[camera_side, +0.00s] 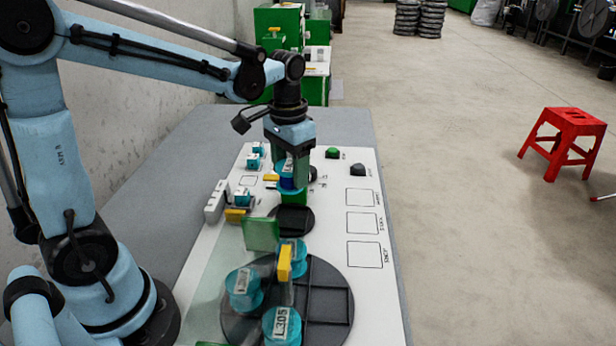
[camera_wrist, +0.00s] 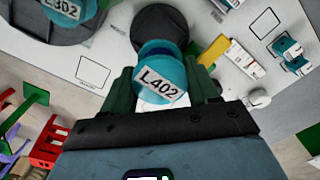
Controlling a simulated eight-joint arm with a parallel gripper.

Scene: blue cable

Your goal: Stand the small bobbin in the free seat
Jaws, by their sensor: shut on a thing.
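My gripper (camera_side: 290,174) is shut on a teal-and-blue bobbin labelled L402 (camera_wrist: 162,84). In the side view the held bobbin (camera_side: 289,184) hangs above the panel, just beyond a small dark disc (camera_side: 291,221). In the wrist view this small disc (camera_wrist: 152,22) lies behind the bobbin. A large dark disc (camera_side: 325,335) at the front carries several teal bobbins, one labelled L305 (camera_side: 282,324). An open square-edged area (camera_side: 325,303) on its right holds no bobbin. I cannot tell whether the held bobbin touches anything below.
A white strip (camera_side: 216,202) and small teal parts (camera_side: 253,160) are on the left. Green (camera_side: 332,153) and black (camera_side: 357,170) buttons sit at the back right. Outlined squares (camera_side: 362,223) on the right are clear.

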